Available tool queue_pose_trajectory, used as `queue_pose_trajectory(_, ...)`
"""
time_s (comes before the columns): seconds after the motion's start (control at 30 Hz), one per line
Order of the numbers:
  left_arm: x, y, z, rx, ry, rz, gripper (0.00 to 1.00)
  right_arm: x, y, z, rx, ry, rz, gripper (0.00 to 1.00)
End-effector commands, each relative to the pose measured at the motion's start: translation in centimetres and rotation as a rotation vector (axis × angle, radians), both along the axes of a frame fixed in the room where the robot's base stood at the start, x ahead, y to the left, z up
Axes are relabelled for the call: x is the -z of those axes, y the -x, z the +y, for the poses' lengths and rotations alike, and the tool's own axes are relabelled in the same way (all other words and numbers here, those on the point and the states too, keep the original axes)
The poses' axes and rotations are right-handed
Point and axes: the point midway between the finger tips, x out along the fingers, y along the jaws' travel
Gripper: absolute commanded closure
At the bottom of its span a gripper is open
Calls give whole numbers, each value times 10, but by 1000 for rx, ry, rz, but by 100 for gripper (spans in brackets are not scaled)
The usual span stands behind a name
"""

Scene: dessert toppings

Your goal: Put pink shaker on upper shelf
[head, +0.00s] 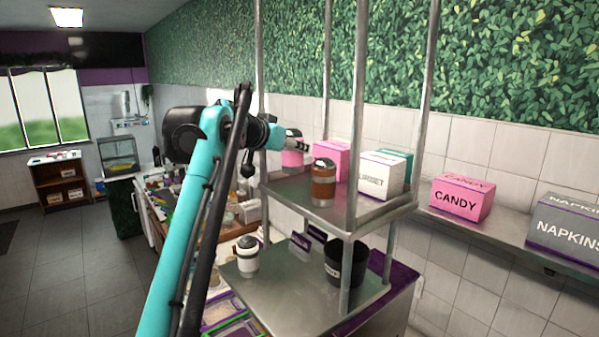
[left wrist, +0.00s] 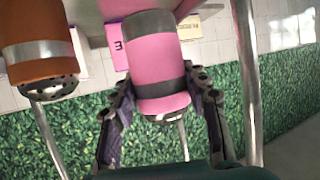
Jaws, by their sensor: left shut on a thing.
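The pink shaker (head: 292,158), with dark bands and a pale top, is at the left end of the upper shelf (head: 285,190). My left gripper (head: 294,146) is shut around it. In the left wrist view, which looks upside down, the fingers of my left gripper (left wrist: 160,80) lie on both sides of the pink shaker (left wrist: 153,50). The shaker's base is near the grey shelf surface; I cannot tell whether it touches. My right gripper is not in view.
A brown shaker (head: 323,184) stands close by on the upper shelf, with a pink box (head: 331,158) and a white box (head: 381,174) behind. Metal posts (head: 355,120) frame the shelf. A white shaker (head: 247,256) and a black container (head: 338,262) stand on the lower level.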

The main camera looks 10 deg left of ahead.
Motion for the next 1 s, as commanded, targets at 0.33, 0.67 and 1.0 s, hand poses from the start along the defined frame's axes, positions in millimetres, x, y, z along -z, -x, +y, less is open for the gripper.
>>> queue_pose_trajectory(0.33,41,0,0,0,0,0,87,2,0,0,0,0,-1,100)
queue_pose_trajectory(0.67,48,-1,0,0,0,0,87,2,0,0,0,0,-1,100)
queue_pose_trajectory(1.0,49,-1,0,0,0,0,34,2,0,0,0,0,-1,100)
